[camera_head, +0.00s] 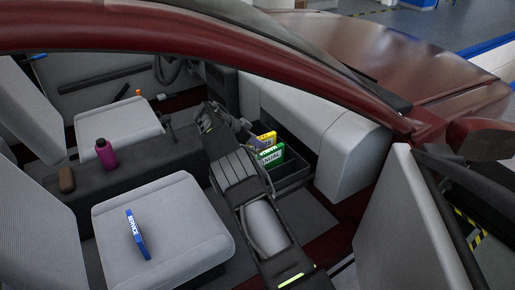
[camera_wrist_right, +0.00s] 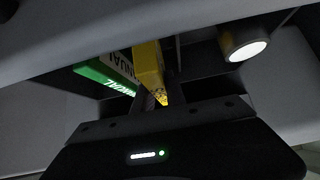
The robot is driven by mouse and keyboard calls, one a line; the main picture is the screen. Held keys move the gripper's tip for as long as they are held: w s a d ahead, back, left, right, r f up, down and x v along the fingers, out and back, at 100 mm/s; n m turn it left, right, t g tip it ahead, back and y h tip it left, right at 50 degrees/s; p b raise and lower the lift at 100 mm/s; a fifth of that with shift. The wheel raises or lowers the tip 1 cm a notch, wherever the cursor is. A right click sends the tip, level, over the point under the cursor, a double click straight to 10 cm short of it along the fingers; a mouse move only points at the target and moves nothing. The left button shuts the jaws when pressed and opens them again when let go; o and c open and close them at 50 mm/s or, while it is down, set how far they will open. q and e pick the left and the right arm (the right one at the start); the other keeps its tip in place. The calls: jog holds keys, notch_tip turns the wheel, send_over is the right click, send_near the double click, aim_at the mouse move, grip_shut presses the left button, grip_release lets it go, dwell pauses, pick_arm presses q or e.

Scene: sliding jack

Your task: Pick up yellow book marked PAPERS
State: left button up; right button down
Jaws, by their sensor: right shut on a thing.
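The yellow book (camera_head: 266,138) stands upright in the open dark compartment below the dashboard, beside a green book (camera_head: 270,155). In the right wrist view the yellow book (camera_wrist_right: 148,66) runs down between the fingers of my right gripper (camera_wrist_right: 158,97), which is shut on it. The green book (camera_wrist_right: 98,76) is just left of it there, apart from the fingers. In the head view my right arm covers part of the compartment, and the fingertips are hard to make out. The marking on the yellow book is too small to read. My left gripper is not in view.
A blue book marked SERVICE (camera_head: 137,233) lies on the near seat (camera_head: 170,215). A pink bottle (camera_head: 105,153) and a brown item (camera_head: 66,179) are on the console. The red door frame (camera_head: 290,57) and grey dashboard (camera_head: 335,135) close in around my right arm.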

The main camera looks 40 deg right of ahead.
notch_tip(320, 180, up, 8)
jog(key=shift+f+b, duration=0.1)
jog(key=shift+b, duration=0.2)
